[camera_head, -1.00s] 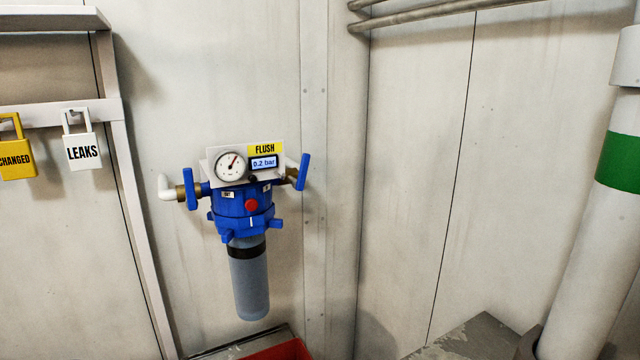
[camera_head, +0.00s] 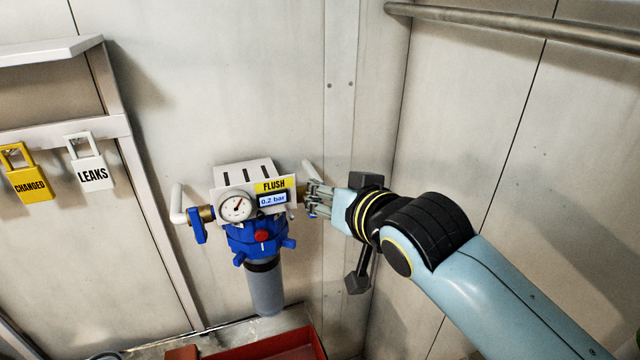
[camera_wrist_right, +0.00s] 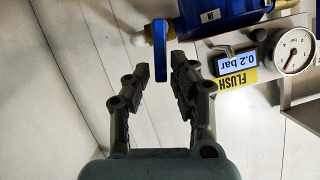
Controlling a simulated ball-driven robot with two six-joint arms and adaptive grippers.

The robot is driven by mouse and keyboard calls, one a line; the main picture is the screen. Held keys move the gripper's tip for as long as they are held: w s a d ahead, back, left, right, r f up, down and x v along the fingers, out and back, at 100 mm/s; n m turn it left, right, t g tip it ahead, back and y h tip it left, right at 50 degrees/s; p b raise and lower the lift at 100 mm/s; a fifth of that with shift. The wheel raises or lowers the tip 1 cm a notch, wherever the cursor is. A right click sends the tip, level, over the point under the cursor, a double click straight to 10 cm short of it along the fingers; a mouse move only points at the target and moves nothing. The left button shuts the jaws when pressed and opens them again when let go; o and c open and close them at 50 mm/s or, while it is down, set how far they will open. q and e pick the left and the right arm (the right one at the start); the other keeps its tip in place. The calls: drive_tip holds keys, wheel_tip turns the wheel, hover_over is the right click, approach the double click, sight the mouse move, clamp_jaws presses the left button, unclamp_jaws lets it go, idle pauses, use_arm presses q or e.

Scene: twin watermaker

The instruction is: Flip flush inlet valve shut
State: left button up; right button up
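The blue flush filter housing (camera_head: 255,236) hangs on the wall under a white FLUSH panel with a 0.2 bar display (camera_head: 272,199). The inlet valve's blue lever (camera_wrist_right: 160,45) shows in the right wrist view beside the housing's IN label (camera_wrist_right: 210,16). In the head view my right gripper mostly hides this lever. My right gripper (camera_head: 312,198) is at the housing's right side. In the right wrist view its two fingers (camera_wrist_right: 160,68) are apart, with the lever's end between the tips; contact cannot be told. My left gripper is not in view.
A second blue lever (camera_head: 198,226) hangs at the housing's left side by a white pipe elbow (camera_head: 178,205). A round gauge (camera_head: 235,207) sits by the display. A red tray (camera_head: 310,335) is below. CHANGED (camera_head: 30,185) and LEAKS (camera_head: 92,175) tags hang at left.

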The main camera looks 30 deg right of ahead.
drive_tip(key=shift+x, duration=1.1)
drive_tip(key=shift+w+f, duration=0.15)
drive_tip(key=shift+w, duration=0.2)
clamp_jaws()
